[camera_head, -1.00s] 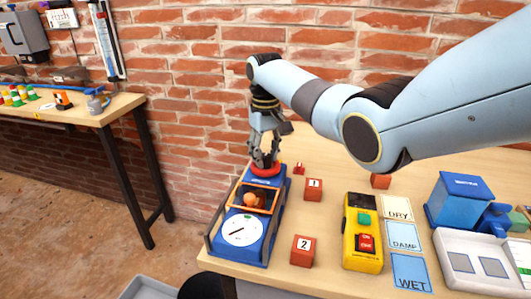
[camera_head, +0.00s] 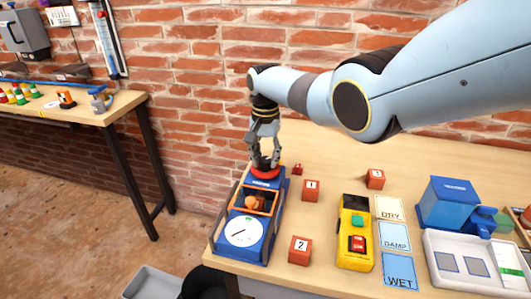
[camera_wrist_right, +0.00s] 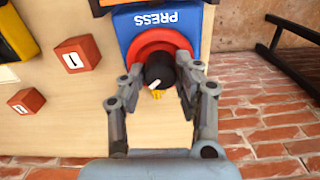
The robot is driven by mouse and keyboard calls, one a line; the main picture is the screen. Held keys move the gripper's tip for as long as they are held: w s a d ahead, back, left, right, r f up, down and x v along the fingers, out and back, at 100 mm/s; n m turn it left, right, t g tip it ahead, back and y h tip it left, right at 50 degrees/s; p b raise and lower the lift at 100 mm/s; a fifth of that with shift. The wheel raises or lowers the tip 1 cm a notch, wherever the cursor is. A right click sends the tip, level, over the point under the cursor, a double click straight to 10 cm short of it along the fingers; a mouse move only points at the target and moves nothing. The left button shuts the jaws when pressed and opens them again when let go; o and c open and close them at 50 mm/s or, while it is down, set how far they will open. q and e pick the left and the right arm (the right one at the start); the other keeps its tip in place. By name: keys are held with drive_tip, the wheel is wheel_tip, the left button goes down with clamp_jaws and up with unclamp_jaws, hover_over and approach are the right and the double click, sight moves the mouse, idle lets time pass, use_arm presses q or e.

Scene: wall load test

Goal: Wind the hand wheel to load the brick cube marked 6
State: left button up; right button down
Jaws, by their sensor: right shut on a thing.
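The blue press (camera_head: 245,247) stands at the table's left front, with a white dial (camera_head: 244,231) and an open orange frame holding a small orange object (camera_head: 252,202). Its red hand wheel (camera_head: 265,172) is at the back; in the wrist view the red wheel (camera_wrist_right: 145,42) has a black knob (camera_wrist_right: 160,70) with a white mark. My right gripper (camera_head: 264,160) reaches down from above and is shut on the black knob, its fingers either side of it. No number 6 is readable on any cube; the press's contents are too small to identify. My left gripper is out of view.
Red cubes marked 1 (camera_head: 311,190), 2 (camera_head: 300,250) and 3 (camera_head: 375,179) stand right of the press. A yellow device (camera_head: 356,240), DRY, DAMP and WET cards (camera_head: 399,271), and a white tray (camera_head: 470,284) lie farther right. A brick wall rises behind.

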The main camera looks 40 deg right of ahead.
drive_tip(key=m+p, duration=0.1)
drive_tip(key=m, duration=0.3)
drive_tip(key=shift+w+r+m, duration=0.1)
drive_tip(key=shift+m, duration=0.2)
drive_tip(key=m, duration=0.4)
drive_tip(key=shift+m+p, duration=0.3)
drive_tip(key=shift+p, duration=0.05)
drive_tip(key=m, duration=0.4)
drive_tip(key=shift+m, duration=0.3)
drive_tip(key=shift+m+p, duration=0.3)
drive_tip(key=shift+m, duration=1.8)
drive_tip(key=c, duration=0.9)
unclamp_jaws()
drive_tip(key=shift+c, duration=0.2)
